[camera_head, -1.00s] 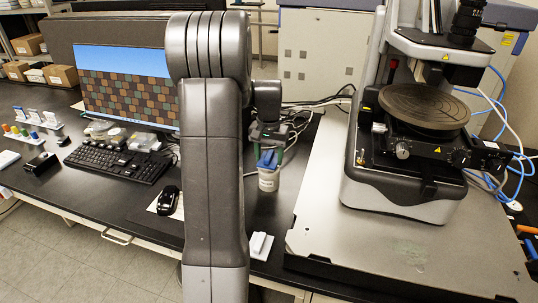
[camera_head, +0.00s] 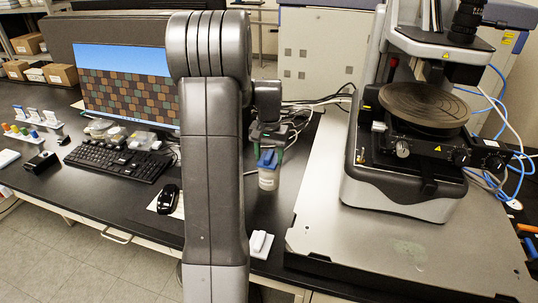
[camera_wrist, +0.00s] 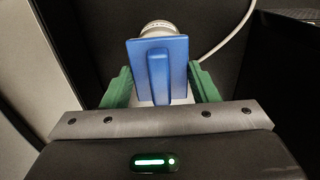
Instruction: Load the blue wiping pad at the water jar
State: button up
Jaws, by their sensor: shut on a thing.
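The blue wiping pad (camera_head: 267,158) is in my gripper (camera_head: 268,146), above or at the top of the water jar (camera_head: 268,180), a pale cylinder on the black bench. In the wrist view, the pad (camera_wrist: 174,72) shows its flat blue back with a raised grip. The green fingers of my gripper (camera_wrist: 161,88) stand on both sides of it. Part of the jar's round pale top (camera_wrist: 158,28) shows beyond the pad. The pad's underside is hidden, so I cannot tell whether it touches the jar or water.
The profiler (camera_head: 421,107) with its round stage stands on a pale slab to the right. A white block (camera_head: 260,244) lies near the bench's front edge. A mouse (camera_head: 168,199), keyboard (camera_head: 117,163) and monitor (camera_head: 126,86) are to the left. Cables run behind the jar.

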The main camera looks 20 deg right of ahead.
aim_at(269, 154)
dwell(0.4)
jog(key=shift+r+p, duration=2.45)
jog(key=shift+r, duration=1)
